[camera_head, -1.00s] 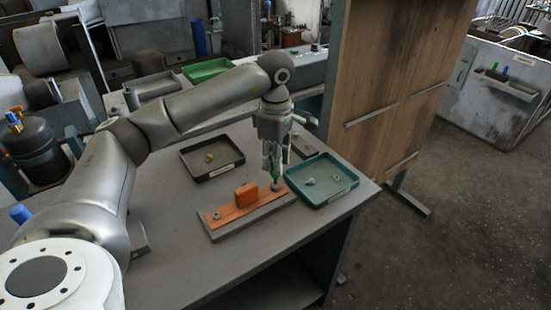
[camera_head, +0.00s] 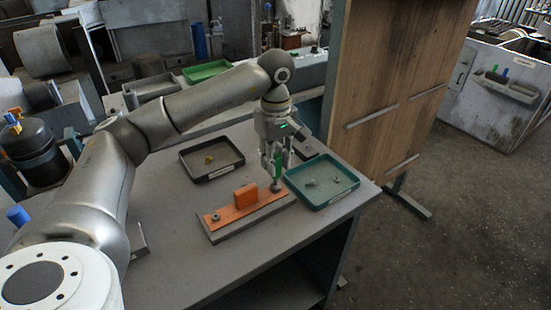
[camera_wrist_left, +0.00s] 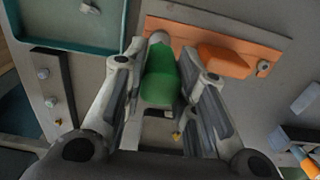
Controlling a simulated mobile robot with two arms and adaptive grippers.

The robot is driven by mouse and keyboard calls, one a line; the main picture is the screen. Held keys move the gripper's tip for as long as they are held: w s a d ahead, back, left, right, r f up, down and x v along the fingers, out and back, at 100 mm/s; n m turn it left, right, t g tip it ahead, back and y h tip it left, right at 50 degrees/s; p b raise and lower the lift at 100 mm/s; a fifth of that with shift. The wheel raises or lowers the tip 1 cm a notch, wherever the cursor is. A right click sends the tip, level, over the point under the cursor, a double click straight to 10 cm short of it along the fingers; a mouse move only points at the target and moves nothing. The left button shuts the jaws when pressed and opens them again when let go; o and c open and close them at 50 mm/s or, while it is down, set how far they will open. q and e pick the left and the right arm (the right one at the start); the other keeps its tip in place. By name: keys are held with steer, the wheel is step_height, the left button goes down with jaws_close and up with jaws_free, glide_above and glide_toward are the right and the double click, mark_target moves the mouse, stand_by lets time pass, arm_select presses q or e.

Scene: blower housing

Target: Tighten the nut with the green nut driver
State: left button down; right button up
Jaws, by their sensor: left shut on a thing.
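My left gripper (camera_head: 277,158) points down over the right end of the orange plate (camera_head: 238,212) on its grey base. It is shut on the green nut driver (camera_head: 278,166), whose green handle (camera_wrist_left: 160,75) fills the space between the fingers in the left wrist view. The driver stands upright, its lower end at the plate's right end (camera_head: 276,187). The nut under it is hidden. A second nut or bolt (camera_head: 215,217) shows at the plate's left end, also in the left wrist view (camera_wrist_left: 263,66). My right gripper is not in view.
An orange block (camera_head: 246,196) stands on the plate beside the driver. A teal tray (camera_head: 322,204) with small metal parts lies close to the right. A dark tray (camera_head: 184,153) with a brass part lies behind left. The front of the grey table (camera_head: 170,250) is clear.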

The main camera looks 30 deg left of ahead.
arm_select(q)
steer(key=shift+r+p, duration=2.75)
steer(key=shift+r, duration=1.3)
steer(key=shift+f, duration=0.1)
